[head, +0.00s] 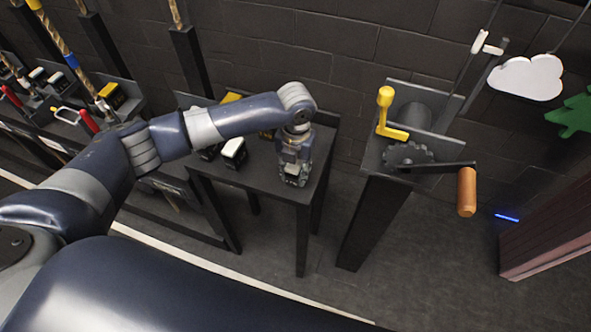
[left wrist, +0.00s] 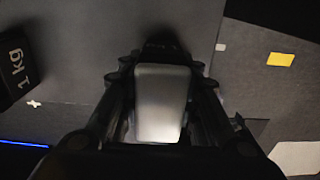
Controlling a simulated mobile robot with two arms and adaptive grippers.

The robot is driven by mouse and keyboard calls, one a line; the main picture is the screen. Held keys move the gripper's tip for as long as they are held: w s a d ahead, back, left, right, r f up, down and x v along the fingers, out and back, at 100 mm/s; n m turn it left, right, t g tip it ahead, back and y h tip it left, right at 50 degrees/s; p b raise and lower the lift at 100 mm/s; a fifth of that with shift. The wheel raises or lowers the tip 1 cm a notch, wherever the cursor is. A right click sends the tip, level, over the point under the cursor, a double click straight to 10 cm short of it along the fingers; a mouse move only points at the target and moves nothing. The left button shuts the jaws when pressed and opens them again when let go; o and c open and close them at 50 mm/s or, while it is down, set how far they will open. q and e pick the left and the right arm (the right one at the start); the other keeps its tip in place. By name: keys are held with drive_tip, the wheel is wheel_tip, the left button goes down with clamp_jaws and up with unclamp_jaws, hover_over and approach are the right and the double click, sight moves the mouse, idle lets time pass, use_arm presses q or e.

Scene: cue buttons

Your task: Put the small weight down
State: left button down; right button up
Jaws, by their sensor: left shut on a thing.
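My left gripper (head: 293,178) points down over the front right part of a small dark table (head: 262,180). It is shut on the small weight, a block with a pale grey top (left wrist: 162,102) that shows between the fingers in the left wrist view. In the head view the fingers mostly hide the weight. I cannot tell whether its underside touches the tabletop. A black weight marked 1 kg (left wrist: 14,68) stands apart from the gripper at the left of the wrist view. My right gripper is not in view.
A black block with a white top (head: 233,152) stands on the table, left of the gripper. Right of the table, a stand holds a yellow lever (head: 385,112) and a crank with an orange handle (head: 466,192). A brick wall (head: 330,45) is behind.

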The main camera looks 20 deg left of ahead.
use_arm(q)
drive_tip(key=shift+w+f, duration=0.1)
drive_tip(key=shift+f, duration=0.1)
drive_tip(key=shift+f, duration=0.15)
drive_tip(key=c, duration=1.2)
unclamp_jaws()
